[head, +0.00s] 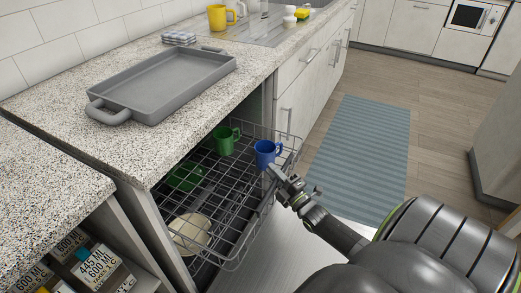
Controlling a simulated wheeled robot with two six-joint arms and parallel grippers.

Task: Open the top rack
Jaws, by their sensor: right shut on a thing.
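The top rack (240,188) is a grey wire basket, drawn out from the dishwasher opening under the counter. A blue mug (265,153) and a green mug (222,140) stand in it. My right gripper (279,178) is at the rack's front edge, just below the blue mug, and is shut on the rack's front wire. The fingertips are small and partly hidden, so the exact grip is hard to see. My left gripper is out of view.
A green bowl (184,177) and a pale dish (190,233) show through the wires. The white lowered door (262,258) lies below the rack. A grey tray (165,82) is on the counter. A blue striped rug (362,150) covers the floor to the right.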

